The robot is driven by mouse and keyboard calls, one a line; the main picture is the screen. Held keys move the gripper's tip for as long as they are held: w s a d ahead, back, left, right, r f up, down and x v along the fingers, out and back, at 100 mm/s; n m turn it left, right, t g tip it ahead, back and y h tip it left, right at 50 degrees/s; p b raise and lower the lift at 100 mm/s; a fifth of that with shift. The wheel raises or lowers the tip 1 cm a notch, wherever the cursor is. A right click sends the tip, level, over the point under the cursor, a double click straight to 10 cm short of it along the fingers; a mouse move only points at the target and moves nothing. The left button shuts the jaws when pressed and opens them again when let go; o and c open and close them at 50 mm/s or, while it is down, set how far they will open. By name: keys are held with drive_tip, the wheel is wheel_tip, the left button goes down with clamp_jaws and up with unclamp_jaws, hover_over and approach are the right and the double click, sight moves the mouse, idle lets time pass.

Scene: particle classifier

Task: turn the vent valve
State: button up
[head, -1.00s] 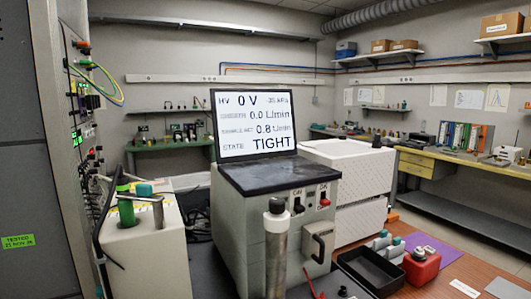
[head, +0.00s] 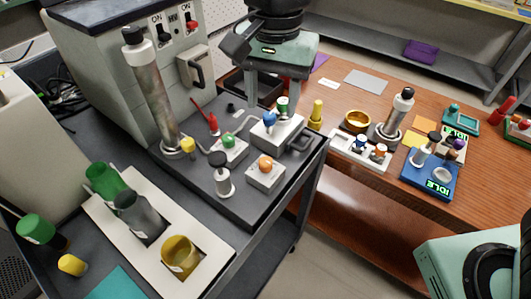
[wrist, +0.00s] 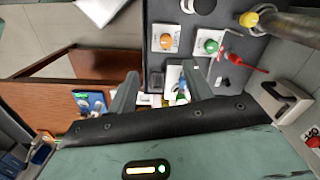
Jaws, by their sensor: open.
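My gripper (head: 272,103) hangs fingers down over the back of the dark cart top, open with nothing seen between its fingers. In the wrist view my gripper (wrist: 158,82) shows two spread fingers. Several small valve-like knobs stand near it: a blue knob (head: 269,119) on a pale block just in front of the fingers, a green knob (head: 228,142), and an orange knob (head: 265,163). The wrist view shows the orange knob (wrist: 165,41), the green knob (wrist: 209,46) and the blue knob (wrist: 181,99). I cannot read which one is the vent valve.
A tall metal cylinder (head: 152,95) and a red-tipped item (head: 212,124) stand left of the knobs. A black-capped post (head: 221,175) stands in front. The grey cabinet (head: 110,60) bounds the left. A wooden table (head: 350,95) with small devices lies right.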

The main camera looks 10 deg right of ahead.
sight(266, 160)
drive_tip(key=shift+m, duration=0.8)
drive_tip(key=f, duration=0.5)
drive_tip(key=w+f, duration=0.1)
drive_tip(key=f, duration=1.1)
drive_tip(key=shift+w+a, duration=0.25)
drive_tip(key=shift+a, duration=0.15)
drive_tip(key=c, duration=1)
